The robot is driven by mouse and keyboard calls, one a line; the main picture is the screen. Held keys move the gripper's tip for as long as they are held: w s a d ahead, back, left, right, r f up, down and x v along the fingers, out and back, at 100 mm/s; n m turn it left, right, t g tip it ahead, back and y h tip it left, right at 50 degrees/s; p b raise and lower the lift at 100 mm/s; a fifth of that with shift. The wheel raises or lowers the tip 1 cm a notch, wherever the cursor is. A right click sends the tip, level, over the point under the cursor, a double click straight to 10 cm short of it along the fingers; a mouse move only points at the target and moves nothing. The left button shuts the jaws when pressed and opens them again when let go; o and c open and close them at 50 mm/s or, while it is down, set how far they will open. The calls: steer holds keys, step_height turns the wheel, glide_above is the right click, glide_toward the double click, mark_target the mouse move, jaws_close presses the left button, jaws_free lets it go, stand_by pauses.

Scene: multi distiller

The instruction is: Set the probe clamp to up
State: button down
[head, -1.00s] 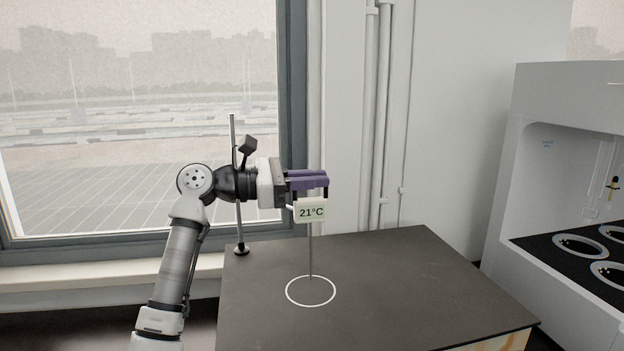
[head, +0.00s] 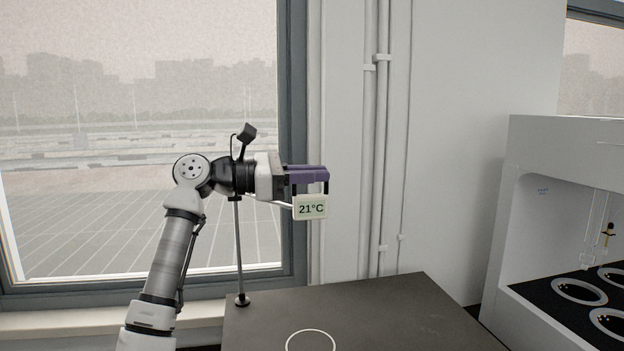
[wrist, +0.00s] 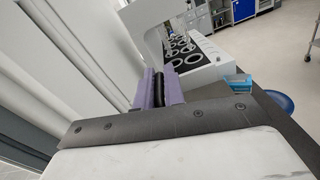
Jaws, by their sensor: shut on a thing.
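My gripper (head: 322,178), with purple fingers, is shut at the probe clamp, high above the dark table. In the wrist view the fingers (wrist: 160,86) close around a dark cylindrical piece (wrist: 159,88), apparently the clamp's grip. The white display (head: 310,207) reading 21°C hangs just below the fingertips. A pale clamp arm (head: 283,204) runs left from it toward the thin upright stand rod (head: 239,250), whose round foot (head: 242,300) is on the table. My wrist hides part of the rod. No probe stem shows clearly below the display.
A white distiller cabinet (head: 540,150) with ringed openings stands at right. A window is behind at left; wall pipes (head: 377,150) are behind the gripper.

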steer(key=shift+a+r, duration=0.1)
steer(key=shift+r, duration=0.3)
steer(key=c, duration=1.8)
jaws_free()
steer(key=shift+o, duration=1.3)
steer(key=shift+f, duration=0.15)
steer(key=a+b, duration=0.1)
steer(key=a, duration=0.3)
steer(key=s+a+b, duration=0.1)
steer(key=a, duration=0.4)
steer(key=s+a+b, duration=0.1)
steer(key=a, duration=0.3)
steer(key=shift+s+a, duration=0.25)
